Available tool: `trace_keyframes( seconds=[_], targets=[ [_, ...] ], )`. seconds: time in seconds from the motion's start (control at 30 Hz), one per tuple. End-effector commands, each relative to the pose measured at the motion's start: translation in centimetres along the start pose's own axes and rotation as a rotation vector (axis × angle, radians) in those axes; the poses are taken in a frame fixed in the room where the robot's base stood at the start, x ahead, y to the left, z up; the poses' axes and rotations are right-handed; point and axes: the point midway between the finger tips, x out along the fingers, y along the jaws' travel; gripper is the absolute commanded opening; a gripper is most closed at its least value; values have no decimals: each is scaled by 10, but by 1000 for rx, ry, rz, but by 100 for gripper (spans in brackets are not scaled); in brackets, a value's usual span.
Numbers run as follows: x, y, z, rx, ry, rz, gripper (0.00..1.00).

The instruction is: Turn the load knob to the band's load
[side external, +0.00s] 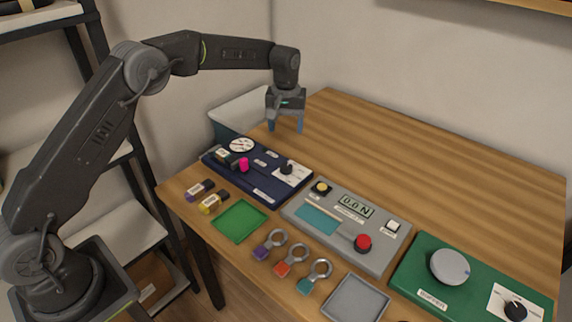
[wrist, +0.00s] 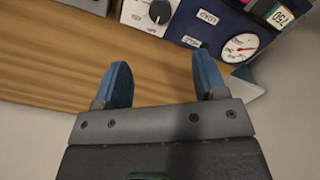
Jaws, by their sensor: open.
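My gripper (side external: 286,127) is open and empty, pointing down above the table behind the navy panel (side external: 262,180). In the wrist view its two blue fingers (wrist: 162,75) are spread apart over bare wood. A black knob (side external: 286,168) sits on a white dial plate on the navy panel, below and apart from the fingers. The knob (wrist: 160,12) also shows at the top of the wrist view, beside a label that seems to read LOAD (wrist: 208,17). A block with a label like 750 (wrist: 282,16) is at the panel's other end. The dial's setting is too small to read.
The navy panel also carries a round gauge (side external: 242,145) and a magenta knob (side external: 244,164). A grey tester (side external: 345,225), a green panel (side external: 470,280), a green tray (side external: 239,221) and several ringed tags stand nearby. The back of the table is clear.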

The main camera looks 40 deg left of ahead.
Motion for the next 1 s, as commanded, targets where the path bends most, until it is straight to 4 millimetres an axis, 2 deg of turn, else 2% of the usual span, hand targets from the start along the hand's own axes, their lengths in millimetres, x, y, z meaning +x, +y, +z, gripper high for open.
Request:
trace_keyframes(
  seconds=[0.17,0.5,0.7,0.83,1.0],
  targets=[
    [19,0,0,-1,-3,-2,65],
    [88,0,0,0,-2,-2,65],
    [120,0,0,0,-1,-2,65],
    [132,0,0,0,1,0,65],
    [137,0,0,0,2,0,65]
  ],
)
